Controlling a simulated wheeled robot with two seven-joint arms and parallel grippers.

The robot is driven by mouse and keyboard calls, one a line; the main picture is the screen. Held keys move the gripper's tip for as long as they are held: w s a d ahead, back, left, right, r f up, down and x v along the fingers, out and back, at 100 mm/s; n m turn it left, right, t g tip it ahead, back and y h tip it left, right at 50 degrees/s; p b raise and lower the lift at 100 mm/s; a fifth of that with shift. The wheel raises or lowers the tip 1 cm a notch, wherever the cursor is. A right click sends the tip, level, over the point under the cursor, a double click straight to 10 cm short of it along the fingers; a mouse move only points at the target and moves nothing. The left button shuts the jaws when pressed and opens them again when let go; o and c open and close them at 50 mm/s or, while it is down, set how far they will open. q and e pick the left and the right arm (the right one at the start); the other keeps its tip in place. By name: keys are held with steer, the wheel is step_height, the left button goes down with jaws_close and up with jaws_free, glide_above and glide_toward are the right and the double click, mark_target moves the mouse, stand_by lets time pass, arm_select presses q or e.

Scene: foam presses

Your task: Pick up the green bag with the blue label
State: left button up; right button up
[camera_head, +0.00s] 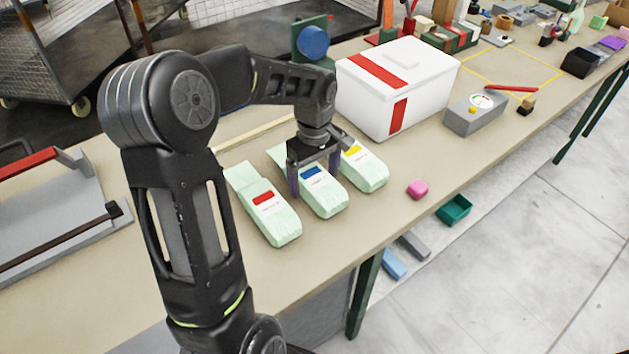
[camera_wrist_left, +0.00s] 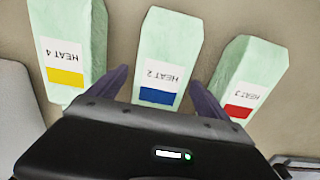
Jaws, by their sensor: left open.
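Three pale green bags lie side by side on the table. The bag with the blue label (camera_head: 325,198) is the middle one; in the left wrist view (camera_wrist_left: 168,50) its label reads HEAT 2. The red-label bag (camera_head: 274,221) lies to its left and the yellow-label bag (camera_head: 369,174) to its right in the head view. My left gripper (camera_head: 314,178) is open over the blue-label bag, one finger on each side of it. In the left wrist view the fingers (camera_wrist_left: 162,95) flank the bag's labelled end. Whether they touch it cannot be told. My right gripper is not in view.
A white box with red stripes (camera_head: 424,75) stands behind the bags. A grey device with a dial (camera_head: 472,114) stands further right. A grey press with a red handle (camera_head: 52,215) is at the left.

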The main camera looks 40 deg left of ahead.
arm_select(q)
steer(key=shift+f, duration=0.25)
stand_by(0.4)
steer(key=c, duration=1.5)
steer(key=shift+o, duration=0.2)
step_height(320, 180, up, 10)
steer(key=shift+r+b, duration=0.1)
steer(key=shift+b, duration=0.5)
